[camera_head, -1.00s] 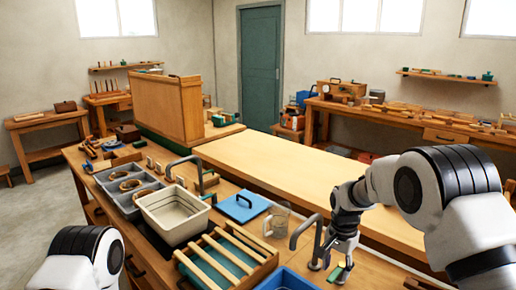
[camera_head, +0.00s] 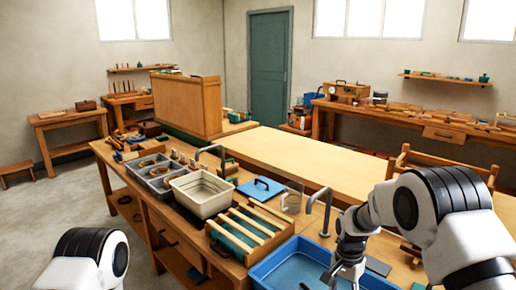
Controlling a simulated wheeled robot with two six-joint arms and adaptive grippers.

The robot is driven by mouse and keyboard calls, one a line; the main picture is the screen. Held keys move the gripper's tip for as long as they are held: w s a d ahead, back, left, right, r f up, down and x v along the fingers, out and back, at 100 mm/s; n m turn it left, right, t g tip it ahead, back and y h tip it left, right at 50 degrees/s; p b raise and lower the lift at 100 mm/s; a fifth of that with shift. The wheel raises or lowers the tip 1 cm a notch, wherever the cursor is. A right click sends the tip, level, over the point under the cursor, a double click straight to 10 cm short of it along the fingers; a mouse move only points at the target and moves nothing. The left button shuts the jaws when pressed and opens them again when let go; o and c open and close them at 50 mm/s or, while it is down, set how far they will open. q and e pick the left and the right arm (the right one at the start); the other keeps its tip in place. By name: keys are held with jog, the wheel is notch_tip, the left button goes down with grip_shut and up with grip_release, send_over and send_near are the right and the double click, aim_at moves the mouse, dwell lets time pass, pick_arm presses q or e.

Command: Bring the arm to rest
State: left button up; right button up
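My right arm (camera_head: 440,205) comes in from the right and bends down over the bench. Its gripper (camera_head: 345,274) hangs over the right part of a blue basin (camera_head: 262,277), near the lower edge of the view. The fingers are small and partly cut off, so I cannot tell if they are open or shut, and I make out nothing held. Of my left arm, only a white and black upper part (camera_head: 85,258) shows at the lower left. My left gripper is out of view.
The wooden bench (camera_head: 165,235) holds a cream tub (camera_head: 203,192), a grey tray with rings (camera_head: 150,172), a slatted rack (camera_head: 250,230), a blue lidded board (camera_head: 262,188), a clear jug (camera_head: 291,199) and a grey tap (camera_head: 318,208). A wooden chair (camera_head: 440,165) stands at right.

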jog(key=shift+g, duration=0.7)
jog(key=s+f, duration=0.2)
jog(key=f, duration=0.1)
jog(key=s+f, duration=0.1)
jog(key=s, duration=0.1)
jog(key=shift+d+f, duration=0.25)
jog(key=shift+d, duration=0.15)
jog(key=s+f+n+t, duration=0.1)
jog(key=s+f+n, duration=0.2)
jog(key=s, duration=0.7)
jog(key=s+d+f+n+t, duration=0.1)
jog(key=s+f+n, duration=0.2)
jog(key=s, duration=0.7)
jog(key=s+d+f+n, duration=0.1)
jog(key=s+f+n, duration=0.1)
jog(key=s+f, duration=0.4)
jog(key=s, duration=0.5)
jog(key=shift+d+f+n+t, duration=0.15)
jog(key=shift+f+n+t, duration=0.25)
jog(key=shift+s, duration=0.1)
